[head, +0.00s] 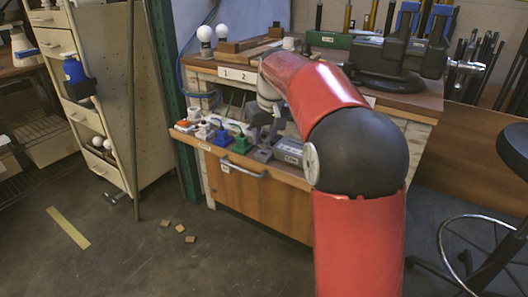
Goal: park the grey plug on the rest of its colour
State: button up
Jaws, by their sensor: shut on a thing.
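My gripper (264,122) points down over the right part of the low shelf at the front of the workbench, partly hidden by my own red arm. It is shut on what looks like the grey plug. A grey piece (263,154) stands on the shelf just below the gripper; at this size I cannot tell plug from rest there, or whether they touch. A green piece (241,145) and a blue piece (223,137) stand to its left. White pieces (204,131) and an orange-and-white piece (185,126) stand further left.
A grey box (289,151) lies right of the grey piece, close to my arm. White bulbs (205,34) stand on the bench top behind. A dark clamp-like device (385,62) stands at the back right. Small wooden blocks (180,228) lie on the floor.

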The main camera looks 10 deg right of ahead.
jog(key=shift+r+p, duration=1)
jog(key=shift+r, duration=0.1)
dwell(0.3)
